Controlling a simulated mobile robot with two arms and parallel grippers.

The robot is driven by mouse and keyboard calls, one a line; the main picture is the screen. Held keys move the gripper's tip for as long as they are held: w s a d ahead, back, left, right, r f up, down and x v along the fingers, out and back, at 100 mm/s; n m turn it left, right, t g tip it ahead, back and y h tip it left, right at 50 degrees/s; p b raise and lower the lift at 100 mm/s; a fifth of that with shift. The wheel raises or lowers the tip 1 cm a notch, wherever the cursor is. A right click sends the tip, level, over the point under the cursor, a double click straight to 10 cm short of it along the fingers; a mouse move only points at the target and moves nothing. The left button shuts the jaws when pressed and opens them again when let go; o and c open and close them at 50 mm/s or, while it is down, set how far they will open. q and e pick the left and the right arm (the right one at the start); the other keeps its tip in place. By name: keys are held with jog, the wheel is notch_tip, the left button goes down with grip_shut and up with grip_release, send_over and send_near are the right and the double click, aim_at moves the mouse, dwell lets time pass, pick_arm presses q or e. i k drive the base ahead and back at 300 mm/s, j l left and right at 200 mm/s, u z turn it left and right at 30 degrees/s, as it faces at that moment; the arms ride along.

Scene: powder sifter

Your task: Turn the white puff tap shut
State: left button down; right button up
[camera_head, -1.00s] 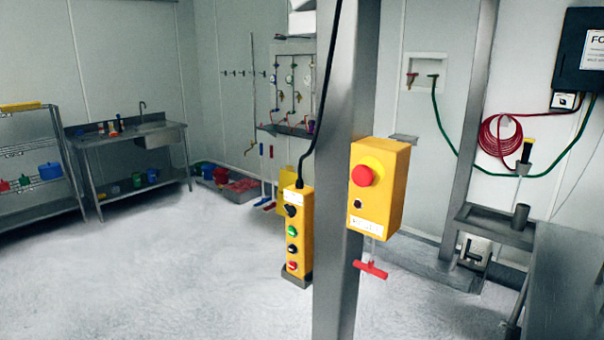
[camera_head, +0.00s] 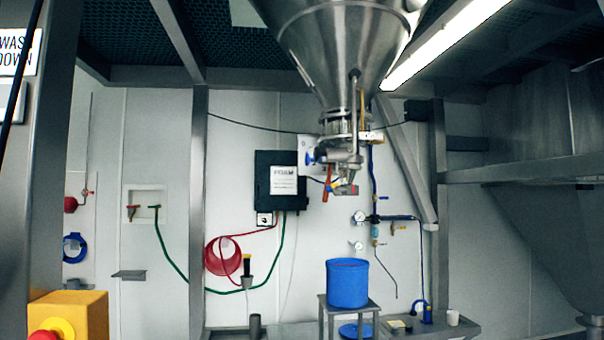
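I cannot pick out a white puff tap for certain in the head view. A cluster of valves and handles (camera_head: 342,158), with blue, orange and yellow parts, hangs under the steel hopper cone (camera_head: 345,45). Neither of my grippers is in view.
A blue tub (camera_head: 347,284) stands on a steel stand (camera_head: 322,308) below the hopper. A steel post (camera_head: 48,170) and a yellow box with a red button (camera_head: 68,315) are close at the left. Red hose (camera_head: 222,257) hangs on the wall. Steel framing crosses the right side.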

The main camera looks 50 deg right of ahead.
aim_at(361, 135)
jog(key=z, duration=1.8)
